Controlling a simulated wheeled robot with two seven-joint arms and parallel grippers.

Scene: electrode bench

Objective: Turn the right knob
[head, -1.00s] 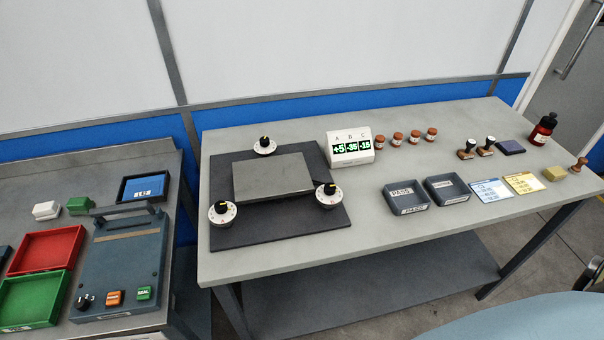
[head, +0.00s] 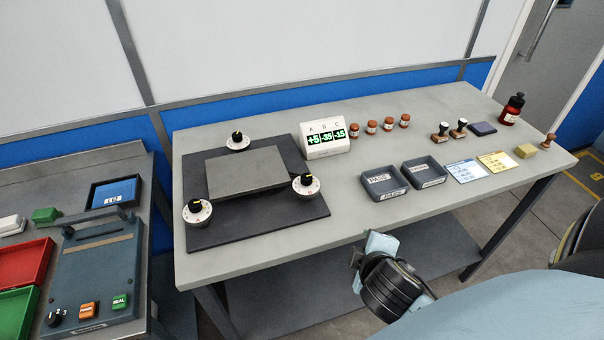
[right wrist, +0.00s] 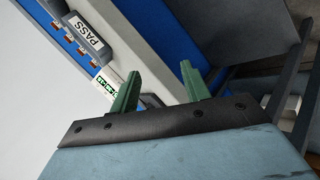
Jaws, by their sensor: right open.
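The right knob (head: 306,182) is a black knob with a yellow mark on a white dial, at the right side of the dark base plate (head: 262,224). Two similar knobs are the back knob (head: 237,140) and the left knob (head: 197,211). A grey block plate (head: 247,172) lies between them. A white display (head: 325,138) reads +5, -35, -15 under A, B, C. My right gripper shows in the right wrist view with green fingers (right wrist: 158,92) apart and nothing between them. In the head view my right arm is below the table's front edge, away from the knobs. My left gripper is out of view.
Two dark trays (head: 384,195) lie right of the plate, with cards, stamps and a red bottle (head: 512,110) beyond. Small brown jars (head: 372,127) stand behind. A sealing device (head: 97,265) is on the left bench. The table front right of the plate is clear.

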